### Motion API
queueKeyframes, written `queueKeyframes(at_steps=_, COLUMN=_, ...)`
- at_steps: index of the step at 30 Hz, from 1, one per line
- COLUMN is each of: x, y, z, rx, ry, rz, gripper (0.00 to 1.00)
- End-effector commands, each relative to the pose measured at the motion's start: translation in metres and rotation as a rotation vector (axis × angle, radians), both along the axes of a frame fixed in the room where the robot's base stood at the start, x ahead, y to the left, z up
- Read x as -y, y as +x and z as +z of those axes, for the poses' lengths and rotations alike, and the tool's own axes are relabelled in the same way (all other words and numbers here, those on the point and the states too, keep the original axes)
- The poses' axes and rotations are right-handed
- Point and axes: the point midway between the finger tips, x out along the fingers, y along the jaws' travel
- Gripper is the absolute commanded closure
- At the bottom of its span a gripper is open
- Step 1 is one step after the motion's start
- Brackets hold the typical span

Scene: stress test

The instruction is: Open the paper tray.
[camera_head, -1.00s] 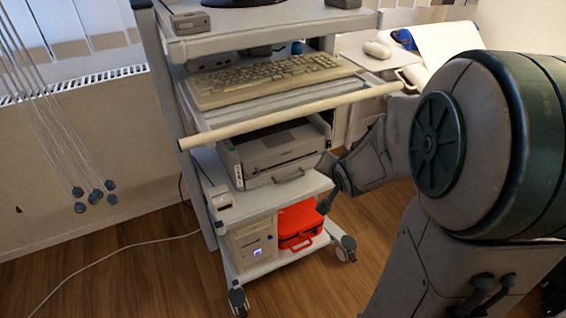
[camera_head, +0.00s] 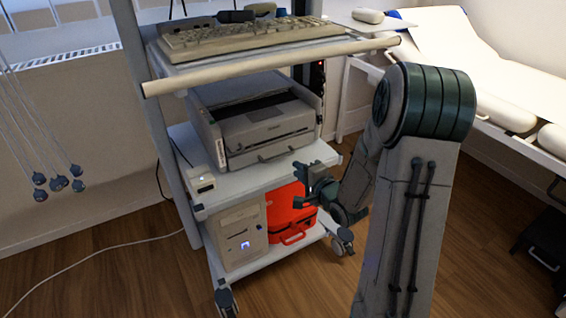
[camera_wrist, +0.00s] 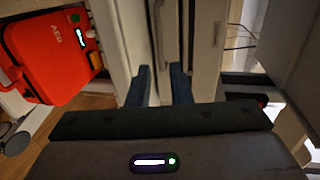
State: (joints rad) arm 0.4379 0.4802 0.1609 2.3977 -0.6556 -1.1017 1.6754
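The printer (camera_head: 258,122) stands on the middle shelf of the cart. Its paper tray shows as the low front part with a grey handle (camera_head: 277,154), and it looks shut. My gripper (camera_head: 306,182) is at the right front of the shelf, below and to the right of the handle. In the wrist view, the two blue fingertips (camera_wrist: 162,84) are apart with nothing seen held between them. The pale printer front (camera_wrist: 205,60) lies ahead of them, turned sideways. A thin handle-like bar (camera_wrist: 157,25) shows ahead, roughly in line with the finger gap; contact is not visible.
A red case (camera_head: 290,212) and a computer box (camera_head: 239,235) stand on the lower shelf. The case also shows in the wrist view (camera_wrist: 50,55). A keyboard (camera_head: 245,38) lies above, behind a front rail (camera_head: 250,65). A bed (camera_head: 470,60) is at the right. Floor in front is clear.

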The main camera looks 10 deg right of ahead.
Motion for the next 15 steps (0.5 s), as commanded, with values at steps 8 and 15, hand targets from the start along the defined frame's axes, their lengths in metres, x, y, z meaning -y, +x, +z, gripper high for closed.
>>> queueKeyframes(at_steps=8, x=-0.019, y=0.056, z=-0.016, rx=0.0, ry=-0.001, rz=0.002, gripper=0.81)
queueKeyframes(at_steps=15, x=-0.028, y=0.085, z=-0.021, rx=0.0, ry=-0.002, rz=0.001, gripper=0.81)
